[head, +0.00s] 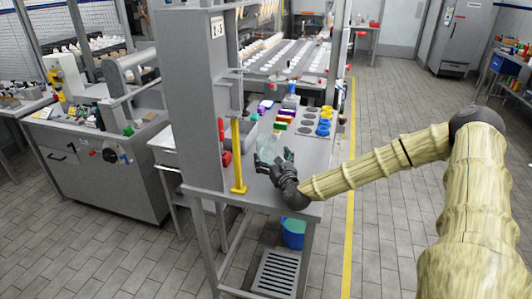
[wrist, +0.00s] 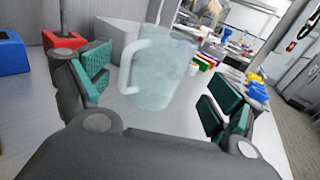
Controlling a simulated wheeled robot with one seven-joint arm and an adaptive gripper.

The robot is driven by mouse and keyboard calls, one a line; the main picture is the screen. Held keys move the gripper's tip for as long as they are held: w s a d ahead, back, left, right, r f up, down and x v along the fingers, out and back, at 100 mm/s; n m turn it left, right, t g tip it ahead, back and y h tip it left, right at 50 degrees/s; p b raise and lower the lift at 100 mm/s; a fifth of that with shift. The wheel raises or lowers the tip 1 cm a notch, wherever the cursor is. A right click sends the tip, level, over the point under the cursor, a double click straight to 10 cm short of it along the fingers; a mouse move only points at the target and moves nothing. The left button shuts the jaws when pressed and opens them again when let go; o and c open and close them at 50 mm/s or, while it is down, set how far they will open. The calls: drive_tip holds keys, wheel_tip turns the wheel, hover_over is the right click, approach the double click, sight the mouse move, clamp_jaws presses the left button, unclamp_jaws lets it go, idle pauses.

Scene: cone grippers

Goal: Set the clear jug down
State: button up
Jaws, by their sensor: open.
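The clear jug (wrist: 165,72) stands upright in the wrist view, its handle on the left, and seems to rest on the grey bench top (head: 316,157). In the head view the jug (head: 266,146) is small and partly hidden near the bench's front end. My gripper (wrist: 155,95) is open, its teal-padded fingers apart on either side of the jug's lower part, with gaps visible. In the head view my gripper (head: 274,162) is at the jug, low over the bench.
A grey column and a yellow post (head: 238,155) stand close left of my gripper. Red (wrist: 64,40) and blue (wrist: 12,52) blocks lie left in the wrist view. Coloured racks (head: 284,118) and blue-and-yellow cups (head: 324,122) stand farther back. The floor right of the bench is clear.

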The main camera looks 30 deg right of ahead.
sight(270, 152)
drive_tip(key=shift+p+x, duration=0.5)
drive_tip(key=shift+x, duration=0.45)
drive_tip(key=shift+d+p+x, duration=0.2)
drive_tip(key=shift+p+x, duration=0.55)
drive_tip(key=shift+x, duration=1.2)
drive_tip(key=shift+r, duration=0.2)
drive_tip(key=c, duration=1.4)
drive_tip(key=shift+o, duration=0.2)
drive_tip(key=shift+r, duration=0.3)
wheel_tip(270, 152, up, 9)
drive_tip(key=b, duration=0.2)
drive_tip(key=shift+r, duration=0.25)
